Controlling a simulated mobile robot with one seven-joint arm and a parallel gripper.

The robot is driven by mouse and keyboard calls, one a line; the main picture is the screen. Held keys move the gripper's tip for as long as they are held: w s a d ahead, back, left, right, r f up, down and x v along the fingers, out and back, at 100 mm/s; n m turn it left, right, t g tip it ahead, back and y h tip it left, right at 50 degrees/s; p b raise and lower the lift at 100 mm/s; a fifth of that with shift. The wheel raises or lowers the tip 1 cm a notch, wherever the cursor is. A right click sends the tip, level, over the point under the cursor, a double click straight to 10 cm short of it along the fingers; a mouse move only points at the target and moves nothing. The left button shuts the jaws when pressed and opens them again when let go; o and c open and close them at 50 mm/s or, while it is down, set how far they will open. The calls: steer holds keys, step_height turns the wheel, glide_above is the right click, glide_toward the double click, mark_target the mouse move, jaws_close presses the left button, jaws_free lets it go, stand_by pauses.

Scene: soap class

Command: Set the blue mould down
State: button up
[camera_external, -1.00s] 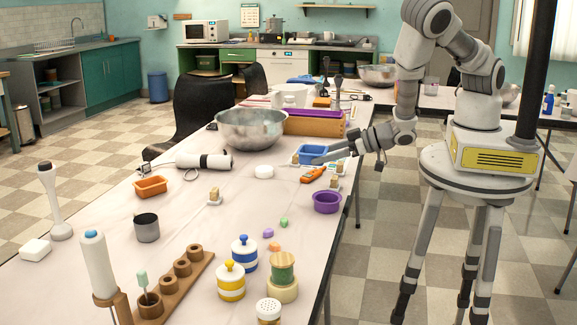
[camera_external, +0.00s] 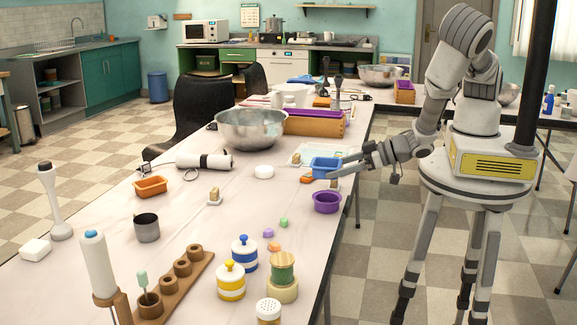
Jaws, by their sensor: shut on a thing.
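The blue mould (camera_external: 325,167) is a small rectangular tray near the right edge of the long white table. My gripper (camera_external: 345,168) reaches in from the right, its fingers at the mould's right side and shut on it. I cannot tell whether the mould's underside touches the table or hangs slightly above it. A pale sheet with markings (camera_external: 302,154) lies just behind and left of the mould.
A purple round mould (camera_external: 327,201) stands just in front. An orange tool (camera_external: 306,179) lies partly hidden beside the blue mould. A steel bowl (camera_external: 252,129) and a wooden box (camera_external: 314,124) stand behind. The table's middle is fairly clear.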

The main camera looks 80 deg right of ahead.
steer(key=a+f+b, duration=0.1)
steer(key=a+b, duration=0.1)
steer(key=a+f+b, duration=0.2)
steer(key=b, duration=0.1)
steer(key=shift+s, duration=0.1)
steer(key=a+b, duration=0.1)
steer(key=b, duration=0.2)
steer(key=shift+f, duration=0.15)
steer(key=b, duration=0.4)
steer(key=shift+a+f, duration=0.4)
steer(key=b, duration=0.2)
glide_above(332, 229)
step_height(332, 229, down, 2)
steer(key=shift+f, duration=0.2)
steer(key=shift+f+b, duration=0.4)
steer(key=shift+f, duration=1.35)
steer(key=shift+f, duration=0.2)
steer(key=o, duration=1.1)
steer(key=shift+o, duration=0.2)
